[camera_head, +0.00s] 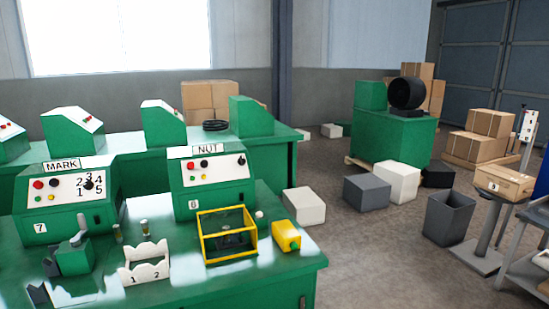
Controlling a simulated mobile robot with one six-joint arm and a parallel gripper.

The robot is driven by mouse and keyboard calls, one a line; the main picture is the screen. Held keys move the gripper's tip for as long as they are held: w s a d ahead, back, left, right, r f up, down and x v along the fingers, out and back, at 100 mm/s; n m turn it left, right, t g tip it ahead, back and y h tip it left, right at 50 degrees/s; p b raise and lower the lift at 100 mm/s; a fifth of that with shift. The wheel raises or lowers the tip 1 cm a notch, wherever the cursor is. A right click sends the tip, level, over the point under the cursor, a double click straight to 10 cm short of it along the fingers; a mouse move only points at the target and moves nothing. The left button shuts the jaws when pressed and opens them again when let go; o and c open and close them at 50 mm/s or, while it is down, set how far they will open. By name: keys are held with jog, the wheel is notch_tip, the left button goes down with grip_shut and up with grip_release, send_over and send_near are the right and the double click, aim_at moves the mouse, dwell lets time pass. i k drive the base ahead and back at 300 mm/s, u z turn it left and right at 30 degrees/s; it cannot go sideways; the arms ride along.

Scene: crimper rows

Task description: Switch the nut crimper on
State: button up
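The nut crimper is a green control box (213,199) with a white sign (207,149) reading NUT, standing on the green bench (240,283).
A similar box marked MARK (63,200) stands left on the bench. A white numbered rack (145,265) and a yellow block (286,236) lie in front. Grey and white boxes (367,191), a bin (449,217) and a carton stand (504,181) are right; grey floor lies between.

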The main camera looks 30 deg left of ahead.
aim_at(241, 160)
jog(key=z, duration=0.1)
jog(key=i, duration=3.25)
jog(key=z, duration=1.1)
jog(key=k, duration=0.1)
jog(key=u, duration=2.55)
